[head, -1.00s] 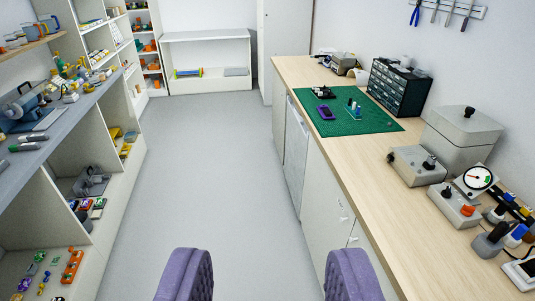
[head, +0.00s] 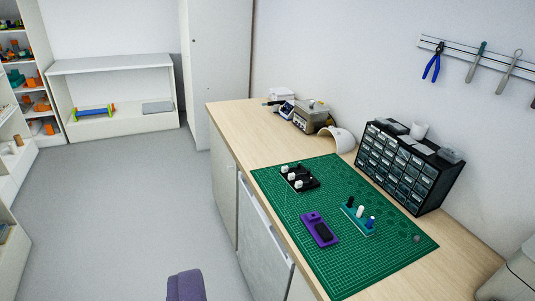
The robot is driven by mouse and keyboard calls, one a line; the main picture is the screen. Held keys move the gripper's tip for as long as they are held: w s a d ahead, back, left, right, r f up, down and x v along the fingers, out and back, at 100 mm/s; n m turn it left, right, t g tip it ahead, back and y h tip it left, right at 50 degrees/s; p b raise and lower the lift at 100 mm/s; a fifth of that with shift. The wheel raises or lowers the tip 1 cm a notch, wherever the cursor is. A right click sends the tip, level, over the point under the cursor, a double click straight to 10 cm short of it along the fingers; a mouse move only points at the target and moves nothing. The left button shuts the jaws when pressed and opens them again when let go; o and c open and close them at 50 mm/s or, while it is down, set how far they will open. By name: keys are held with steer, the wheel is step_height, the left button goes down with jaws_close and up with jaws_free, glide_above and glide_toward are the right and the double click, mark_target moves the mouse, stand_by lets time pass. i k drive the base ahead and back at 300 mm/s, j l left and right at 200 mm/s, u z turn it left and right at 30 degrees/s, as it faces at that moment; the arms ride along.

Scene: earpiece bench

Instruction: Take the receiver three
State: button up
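On the green cutting mat (head: 290,215), a black holder (head: 304,182) carries a few small white pieces. I cannot tell which of these is receiver three. One purple padded finger of my gripper (head: 185,286) shows at the bottom edge, left of the bench and well short of the mat. The other finger is not visible, so its opening is unclear.
A black drawer cabinet (head: 405,170) stands behind the mat against the wall. A small grey knob-like thing (head: 417,239) lies near the mat's right edge. A beige device (head: 311,118) and a white curved piece (head: 338,138) stand farther back. Grey floor (head: 110,220) is clear on the left.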

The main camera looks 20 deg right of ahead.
mark_target(292, 176)
steer(key=i+z, duration=0.1)
steer(key=i, duration=0.8)
steer(key=i+j+z, duration=0.1)
steer(key=i, duration=0.75)
steer(key=i+j+z, duration=0.3)
steer(key=i+z, duration=0.2)
steer(key=i, duration=0.15)
steer(key=i+j+z, duration=0.45)
steer(key=i+j, duration=0.1)
steer(key=i, duration=0.05)
